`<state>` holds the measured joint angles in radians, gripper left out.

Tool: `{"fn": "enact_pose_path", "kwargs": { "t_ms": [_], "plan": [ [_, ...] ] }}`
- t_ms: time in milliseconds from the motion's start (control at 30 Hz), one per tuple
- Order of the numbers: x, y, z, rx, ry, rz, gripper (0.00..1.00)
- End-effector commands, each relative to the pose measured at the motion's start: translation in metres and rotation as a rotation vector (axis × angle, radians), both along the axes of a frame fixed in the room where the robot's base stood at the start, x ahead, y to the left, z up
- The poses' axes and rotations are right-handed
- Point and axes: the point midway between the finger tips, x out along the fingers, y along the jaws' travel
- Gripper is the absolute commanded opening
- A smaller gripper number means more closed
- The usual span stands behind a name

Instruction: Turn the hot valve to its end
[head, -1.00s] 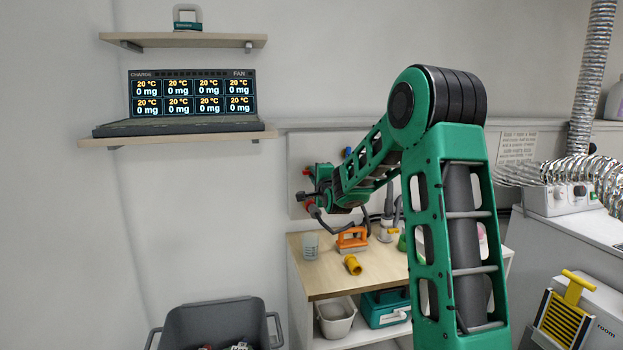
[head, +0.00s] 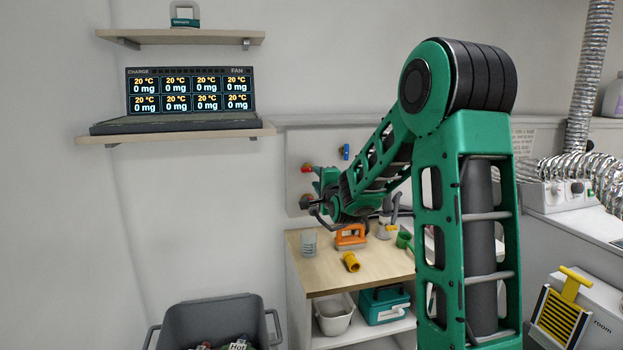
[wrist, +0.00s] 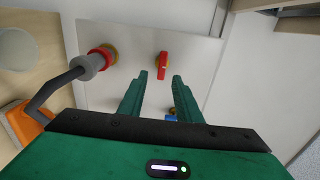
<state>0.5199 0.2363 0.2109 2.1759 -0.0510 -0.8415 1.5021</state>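The hot valve, a red lever handle on a brass fitting (wrist: 162,66), is on the white panel in the wrist view, just beyond my fingertips. In the head view a red piece (head: 306,168), probably this valve, shows beside my gripper. My gripper (wrist: 158,82) is open, with its two green fingers apart and nothing between them. The handle lines up with the gap and looks apart from both fingers, though the depth is hard to judge. A blue valve (wrist: 171,113) is partly hidden between the fingers; it also shows in the head view (head: 345,152).
A grey hose end with a red collar (wrist: 97,59) sticks out of the panel left of the valve. Below the panel, a wooden bench (head: 324,276) holds a cup (head: 309,242), an orange tool (head: 351,236) and a yellow fitting (head: 351,262). A grey bin (head: 205,315) stands at the front.

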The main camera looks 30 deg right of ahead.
Motion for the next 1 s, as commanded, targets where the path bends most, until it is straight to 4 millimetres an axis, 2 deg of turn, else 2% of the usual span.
{"fn": "enact_pose_path", "kwargs": {
  "t_ms": [100, 300, 867, 1000],
  "plan": [
    [-0.019, 0.005, 0.0, 0.0, 0.0, 0.0, 0.31],
    [-0.034, 0.01, 0.0, 0.0, 0.0, -0.001, 0.31],
    [-0.036, 0.011, -0.001, 0.0, 0.001, 0.0, 0.31],
    [-0.042, 0.011, -0.005, -0.031, 0.048, -0.001, 0.31]
  ]
}}
